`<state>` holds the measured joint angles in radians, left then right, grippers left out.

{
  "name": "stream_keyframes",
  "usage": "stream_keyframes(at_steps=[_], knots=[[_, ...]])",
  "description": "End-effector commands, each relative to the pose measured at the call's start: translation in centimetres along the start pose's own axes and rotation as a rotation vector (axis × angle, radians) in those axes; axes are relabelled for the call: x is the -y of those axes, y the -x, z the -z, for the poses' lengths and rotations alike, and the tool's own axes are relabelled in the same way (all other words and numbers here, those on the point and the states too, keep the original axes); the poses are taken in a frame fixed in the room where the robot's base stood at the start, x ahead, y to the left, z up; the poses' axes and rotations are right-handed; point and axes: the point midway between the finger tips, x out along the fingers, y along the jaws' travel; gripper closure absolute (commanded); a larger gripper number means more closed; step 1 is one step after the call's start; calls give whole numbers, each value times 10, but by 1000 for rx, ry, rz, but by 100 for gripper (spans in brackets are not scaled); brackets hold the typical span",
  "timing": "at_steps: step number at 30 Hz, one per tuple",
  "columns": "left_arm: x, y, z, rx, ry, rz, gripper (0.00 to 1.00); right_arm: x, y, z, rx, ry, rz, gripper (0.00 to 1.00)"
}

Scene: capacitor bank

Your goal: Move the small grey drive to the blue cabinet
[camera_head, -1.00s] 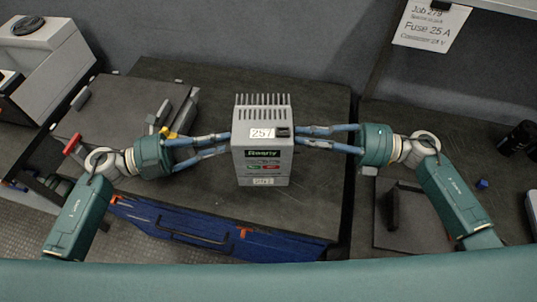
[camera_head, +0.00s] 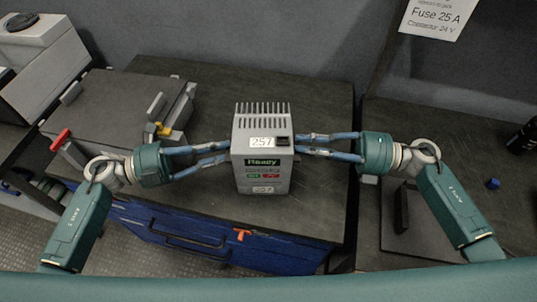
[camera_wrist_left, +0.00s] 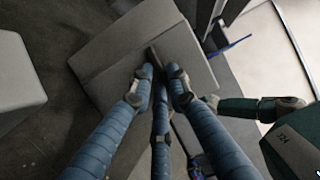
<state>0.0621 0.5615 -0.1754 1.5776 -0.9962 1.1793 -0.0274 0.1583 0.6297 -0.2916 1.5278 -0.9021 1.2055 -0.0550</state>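The small grey drive (camera_head: 262,178) is a finned box with a "257" label and a green "Ready" display. It is upright in the middle of the head view, over the dark top (camera_head: 215,212) of the blue cabinet (camera_head: 200,238). My left gripper (camera_head: 230,153) is closed in on its left side, my right gripper (camera_head: 297,144) on its right side. In the left wrist view, the blue fingers (camera_wrist_left: 160,72) converge on a dark strip on the drive's grey side (camera_wrist_left: 115,55). The right fingertips' grip is partly hidden. Any gap under the drive is unclear.
A grey case (camera_head: 115,110) with red and yellow parts is on the left of the top. A white-grey machine (camera_head: 40,60) stands further left. A small blue cube (camera_head: 492,183) and a dark plate (camera_head: 425,225) are on the right surface. Bare top surrounds the drive.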

Motion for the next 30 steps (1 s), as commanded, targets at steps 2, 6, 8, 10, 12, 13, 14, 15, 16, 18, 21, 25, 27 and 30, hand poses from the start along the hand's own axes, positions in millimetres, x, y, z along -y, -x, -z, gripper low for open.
stream_keyframes(at_steps=[2,6,8,10,12,13,14,15,16,18,21,25,27,30], knots=[[0,2,-2,5,1,-5,68,0,2,-2,5,1,4,68],[0,1,-1,2,1,-3,68,0,1,-1,2,0,3,68],[0,0,0,1,1,-3,68,0,0,0,1,0,3,68],[0,0,0,1,1,-2,68,0,0,0,0,0,3,68],[0,3,0,0,1,-3,68,0,0,0,0,0,3,68],[0,5,0,1,1,-3,68,0,0,0,0,0,3,68],[0,8,0,1,1,-4,68,0,0,0,-1,0,3,68],[0,13,0,2,1,-5,68,0,0,0,-1,0,2,68],[0,18,0,2,1,-5,68,0,0,0,-1,0,2,68],[0,31,0,2,2,-7,68,0,-1,0,-1,0,2,68],[-1,54,0,3,3,-7,68,0,-1,1,-1,0,2,68],[-1,82,-1,4,3,-8,68,0,-1,1,-2,0,2,68],[-1,94,-1,3,3,-6,68,0,-1,1,-2,0,2,68],[0,108,-1,3,2,-5,68,0,-1,1,-2,0,2,68]])
